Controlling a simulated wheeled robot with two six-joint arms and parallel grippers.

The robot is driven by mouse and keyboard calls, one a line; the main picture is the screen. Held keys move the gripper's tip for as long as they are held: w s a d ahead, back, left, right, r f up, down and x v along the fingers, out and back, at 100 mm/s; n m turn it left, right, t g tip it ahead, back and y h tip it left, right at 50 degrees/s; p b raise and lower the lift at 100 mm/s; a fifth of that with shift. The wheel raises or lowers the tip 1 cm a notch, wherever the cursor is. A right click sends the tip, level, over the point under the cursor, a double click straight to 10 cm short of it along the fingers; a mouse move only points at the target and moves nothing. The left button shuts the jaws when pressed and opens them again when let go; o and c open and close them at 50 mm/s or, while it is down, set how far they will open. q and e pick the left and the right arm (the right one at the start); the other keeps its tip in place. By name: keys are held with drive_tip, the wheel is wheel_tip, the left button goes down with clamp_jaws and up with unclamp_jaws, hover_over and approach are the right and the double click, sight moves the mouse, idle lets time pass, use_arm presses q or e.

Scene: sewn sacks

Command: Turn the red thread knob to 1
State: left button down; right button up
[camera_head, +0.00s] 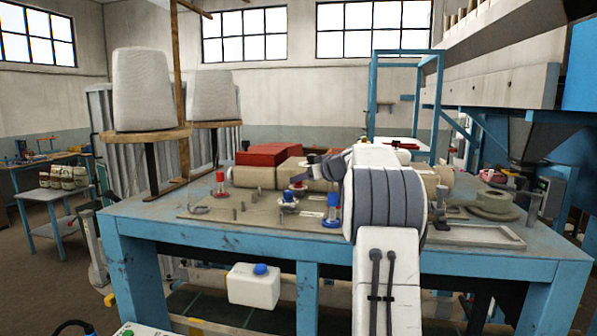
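A second small red-topped piece (298,184) sits farther right, partly hidden under my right gripper. My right arm rises from the bottom and its dark gripper (304,178) reaches left and down, close to this second red piece. I cannot tell whether they touch. The fingers are too small and dark to show if they are open or shut. No number marking is readable. My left gripper is out of view.
A blue knob (289,196) and a taller blue one (333,208) stand just in front. Pale rolls and a red box (268,154) lie behind. Two big thread cones (142,88) stand at the left. The blue table's (150,222) front left is clear. My arm hides the middle right.

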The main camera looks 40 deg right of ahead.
drive_tip(key=shift+w+d+f, duration=0.25)
drive_tip(key=shift+w+f, duration=0.05)
drive_tip(key=shift+w, duration=0.4)
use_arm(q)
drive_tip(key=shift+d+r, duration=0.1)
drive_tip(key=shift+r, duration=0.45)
use_arm(e)
drive_tip(key=shift+w+f, duration=0.15)
drive_tip(key=shift+a, duration=0.15)
clamp_jaws()
drive_tip(key=shift+a+f+m+h+b, duration=0.2)
drive_tip(key=shift+a+m+h+b, duration=0.05)
drive_tip(key=shift+m+h+b, duration=0.55)
drive_tip(key=shift+w+a+r+m+g+h, duration=0.1)
drive_tip(key=shift+r+m+g+h, duration=0.15)
drive_tip(key=shift+m+h, duration=0.2)
drive_tip(key=m+g+h+p, duration=0.1)
drive_tip(key=m+h+p, duration=0.1)
drive_tip(key=p, duration=0.1)
drive_tip(key=shift+r+p, duration=0.2)
drive_tip(key=shift+p, duration=0.15)
drive_tip(key=shift+f+h, duration=0.2)
drive_tip(key=shift+h, duration=0.15)
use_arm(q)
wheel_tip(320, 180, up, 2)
